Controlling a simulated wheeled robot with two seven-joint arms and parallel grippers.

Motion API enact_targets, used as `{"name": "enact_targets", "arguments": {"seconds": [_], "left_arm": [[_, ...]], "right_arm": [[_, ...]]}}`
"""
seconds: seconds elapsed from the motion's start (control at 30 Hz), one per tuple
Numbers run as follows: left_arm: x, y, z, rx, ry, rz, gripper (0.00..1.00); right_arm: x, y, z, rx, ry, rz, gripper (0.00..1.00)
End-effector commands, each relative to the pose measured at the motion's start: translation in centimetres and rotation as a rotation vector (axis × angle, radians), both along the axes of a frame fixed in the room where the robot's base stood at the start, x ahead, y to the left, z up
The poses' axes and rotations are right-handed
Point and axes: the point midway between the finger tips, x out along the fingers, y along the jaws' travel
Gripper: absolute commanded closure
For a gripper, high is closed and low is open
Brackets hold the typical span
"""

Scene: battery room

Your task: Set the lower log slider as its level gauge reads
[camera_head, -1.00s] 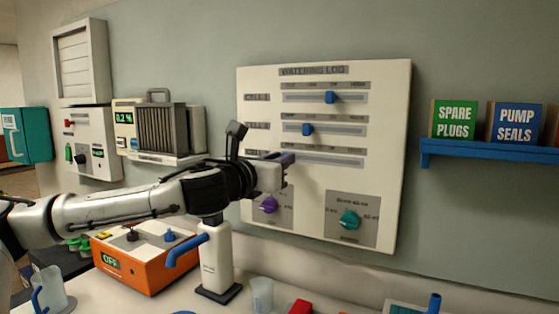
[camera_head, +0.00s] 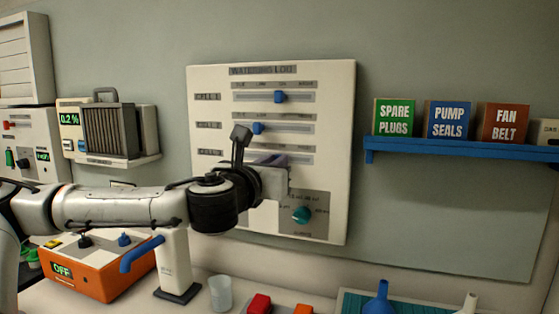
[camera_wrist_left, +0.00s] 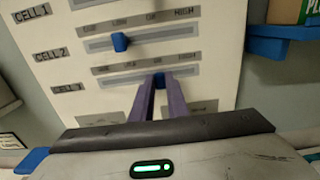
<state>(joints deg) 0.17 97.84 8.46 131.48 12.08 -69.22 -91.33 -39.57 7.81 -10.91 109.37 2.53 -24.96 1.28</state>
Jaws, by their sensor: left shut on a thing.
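The watering log board (camera_head: 335,120) hangs on the wall with three slider rows, one above another. The lower slider row is the CELL 3 track (camera_wrist_left: 188,69). My left gripper (camera_head: 283,160) is at this row, its purple fingers (camera_wrist_left: 160,98) shut on the lower slider's blue knob (camera_wrist_left: 158,79). The knob stands right of the track's middle, near the third label; the lettering is blurred. The gripper hides the knob in the head view. The upper knob (camera_head: 280,97) and middle knob (camera_head: 257,128) are free. My right gripper is not in view.
An orange box reading OFF (camera_head: 95,275) and a clear cup (camera_head: 220,293) stand on the bench below. A blue shelf (camera_head: 450,150) with labelled boxes is at the right.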

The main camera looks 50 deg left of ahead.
Motion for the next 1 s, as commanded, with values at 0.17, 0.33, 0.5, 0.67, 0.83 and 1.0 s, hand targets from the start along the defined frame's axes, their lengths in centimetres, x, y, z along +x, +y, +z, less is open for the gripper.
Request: {"name": "enact_targets", "arguments": {"seconds": [0.17,0.33,0.5,0.67,0.83,1.0], "left_arm": [[0.1,-0.1,0.0,0.000,-0.001,-0.001,1.00],[0.2,-0.2,0.0,0.000,-0.001,-0.004,0.67],[0.2,-0.2,0.0,0.000,-0.001,-0.004,0.67],[0.0,-0.2,0.0,-0.001,-0.002,-0.003,0.67],[-0.9,-0.5,-0.1,-0.005,-0.007,0.000,0.67],[-2.2,-1.5,-0.1,-0.006,-0.009,-0.007,0.67]], "right_arm": [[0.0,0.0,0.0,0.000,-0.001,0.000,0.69],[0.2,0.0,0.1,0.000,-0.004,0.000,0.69],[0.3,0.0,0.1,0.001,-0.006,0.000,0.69],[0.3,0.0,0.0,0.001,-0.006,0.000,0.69],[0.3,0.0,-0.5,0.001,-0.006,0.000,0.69],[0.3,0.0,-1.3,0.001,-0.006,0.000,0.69]]}}
